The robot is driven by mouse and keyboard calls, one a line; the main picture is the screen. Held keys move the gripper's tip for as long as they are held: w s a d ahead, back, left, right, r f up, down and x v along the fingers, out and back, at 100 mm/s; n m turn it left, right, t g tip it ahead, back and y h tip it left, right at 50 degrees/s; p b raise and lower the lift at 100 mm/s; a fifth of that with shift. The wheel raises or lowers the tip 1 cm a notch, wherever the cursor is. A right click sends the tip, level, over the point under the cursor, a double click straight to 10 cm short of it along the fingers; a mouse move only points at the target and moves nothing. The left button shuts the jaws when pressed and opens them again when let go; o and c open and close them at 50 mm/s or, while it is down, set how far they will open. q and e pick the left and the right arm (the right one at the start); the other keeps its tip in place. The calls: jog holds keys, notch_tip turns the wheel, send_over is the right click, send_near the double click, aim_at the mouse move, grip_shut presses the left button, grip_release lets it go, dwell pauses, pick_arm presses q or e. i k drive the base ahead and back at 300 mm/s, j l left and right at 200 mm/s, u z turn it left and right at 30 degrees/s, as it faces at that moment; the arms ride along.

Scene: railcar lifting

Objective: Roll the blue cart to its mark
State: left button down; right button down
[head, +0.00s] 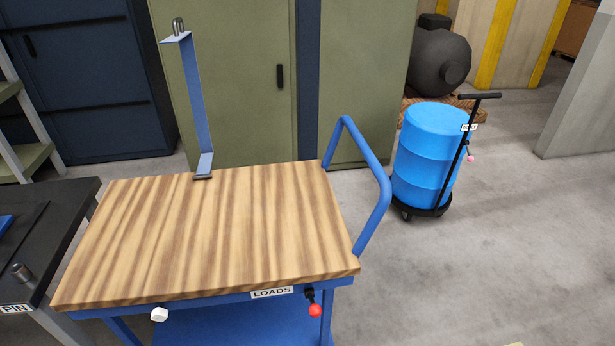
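The blue cart (372,205) stands in the middle of the head view, with a striped wooden top (215,235), a blue frame and a tubular blue push handle at its right end. A label reading LOADS (272,292) is on its front edge. A red knob (315,310) and a white knob (159,314) are below that edge. Neither of my grippers is in view.
A black-topped bench (60,205) with a PIN label stands close to the cart's left. Green cabinets (365,75) are behind. A blue drum (425,160) on a black dolly stands to the right. Grey floor (480,260) is open at right.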

aim_at(232, 255)
jog(key=l+u, duration=0.4)
jog(key=l, duration=0.4)
jog(key=l+u, duration=0.4)
jog(key=l, duration=0.45)
jog(key=i+l, duration=0.6)
jog(key=l, duration=0.15)
jog(key=i, duration=0.3)
